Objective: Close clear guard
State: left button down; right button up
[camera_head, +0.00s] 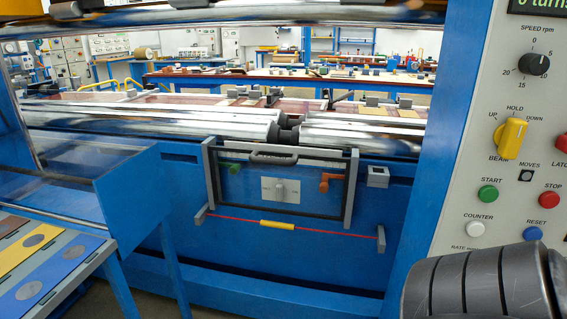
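A clear guard (255,203) with a dark frame sits on the blue front of the winder, between two grey upright side rails. A dark grey handle (274,158) runs along its top edge. Through the pane I see a light plate with a small knob (280,190), a green part (234,168) and an orange part (324,186). I cannot tell from this view whether the guard is fully shut. Neither of my grippers shows. A dark ribbed rounded shape, possibly part of my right arm, fills the lower right corner.
A red cord with a yellow sleeve (277,225) spans two grey brackets below the guard. Shiny rollers (360,135) lie just above it. A blue table (60,270) and a transparent panel stand at left. A control panel (510,130) on a blue post stands at right.

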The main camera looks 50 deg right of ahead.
aim_at(253, 158)
jog(key=z, duration=1)
jog(key=i, duration=1.1)
jog(key=z, duration=1.25)
